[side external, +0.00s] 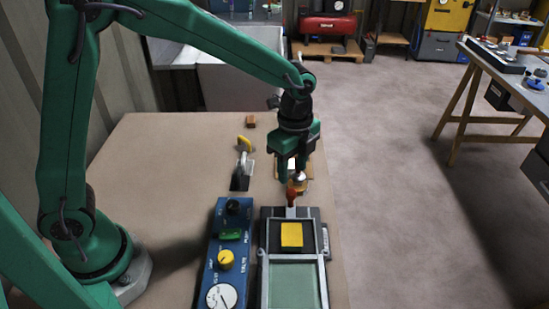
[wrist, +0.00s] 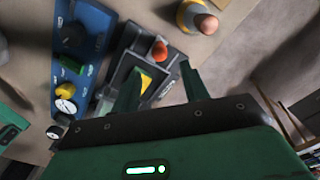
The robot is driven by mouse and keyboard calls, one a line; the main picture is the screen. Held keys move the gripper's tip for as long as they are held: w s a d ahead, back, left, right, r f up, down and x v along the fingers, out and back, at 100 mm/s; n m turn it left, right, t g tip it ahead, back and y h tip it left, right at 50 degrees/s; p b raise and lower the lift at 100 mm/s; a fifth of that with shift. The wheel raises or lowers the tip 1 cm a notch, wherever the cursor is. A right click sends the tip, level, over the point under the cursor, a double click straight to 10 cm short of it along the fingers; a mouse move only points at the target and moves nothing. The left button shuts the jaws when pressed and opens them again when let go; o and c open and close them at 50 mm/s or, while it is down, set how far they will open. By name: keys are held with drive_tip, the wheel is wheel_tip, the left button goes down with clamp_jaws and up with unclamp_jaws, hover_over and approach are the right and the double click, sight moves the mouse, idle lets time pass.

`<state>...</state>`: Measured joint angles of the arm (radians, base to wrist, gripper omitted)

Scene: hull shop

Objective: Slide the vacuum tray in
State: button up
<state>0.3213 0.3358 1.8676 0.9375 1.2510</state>
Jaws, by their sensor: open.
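The vacuum tray (side external: 272,237) appears as a dark tray with a yellow block (side external: 292,235) on it, at the far end of a grey frame with a pale green panel (side external: 292,285). A red knob (side external: 291,197) stands at the tray's far end; it shows orange-red in the wrist view (wrist: 159,50). My gripper (side external: 291,178) points down just above the knob in the side view. In the wrist view, my gripper (wrist: 160,67) has its fingers apart, with the yellow block and knob showing between them. It holds nothing. Contact with the knob cannot be told.
A blue control box (side external: 230,262) with a yellow knob and gauge stands close left of the frame. A yellow-handled tool (side external: 242,166) and a small brown block (side external: 251,120) lie farther back. A yellow-based, round-topped object (wrist: 195,17) stands beyond the tray. The bench's left middle is clear.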

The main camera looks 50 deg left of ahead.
sight(291, 191)
drive_tip(key=shift+f, duration=3.55)
clamp_jaws()
